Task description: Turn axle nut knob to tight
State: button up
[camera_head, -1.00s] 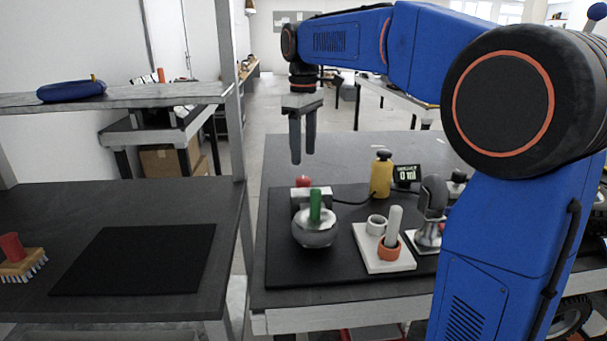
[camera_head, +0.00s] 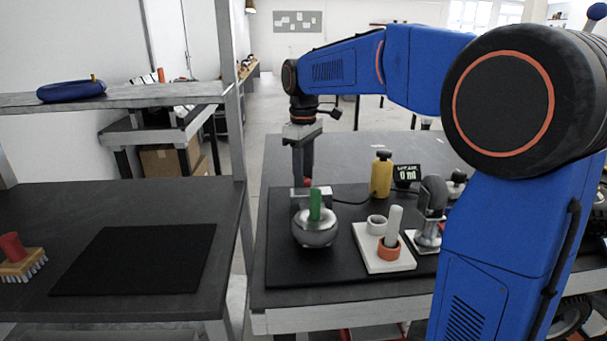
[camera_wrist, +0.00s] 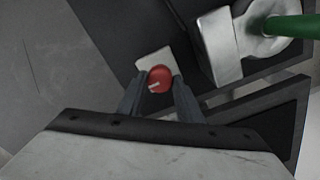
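The axle nut knob (camera_wrist: 161,77) is a small red round knob with a pale pointer mark, seen from above in the wrist view. It sits by a light square plate (camera_wrist: 155,60). In the head view the red knob (camera_head: 307,182) shows only partly, behind the silver wheel-like hub with the green handle. My gripper (camera_wrist: 160,80) points down at the knob. Its two fingers stand on either side of it with what looks like a narrow gap, so it appears open around the knob; firm contact is not visible. The word marking tight cannot be read.
The silver round part (camera_head: 315,229) with a green upright handle (camera_head: 315,203) stands close in front of the knob. A yellow bottle (camera_head: 381,175), a small display (camera_head: 407,172) and a white tray (camera_head: 369,255) with cups lie to the right.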

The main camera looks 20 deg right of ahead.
jog(key=c, duration=0.3)
jog(key=m, duration=0.4)
jog(key=shift+m, duration=0.4)
jog(key=m, duration=0.3)
jog(key=shift+m, duration=0.3)
jog(key=m, duration=0.3)
jog(key=shift+m, duration=0.3)
jog(key=m, duration=1.1)
jog(key=shift+r+m, duration=0.1)
jog(key=shift+m, duration=0.3)
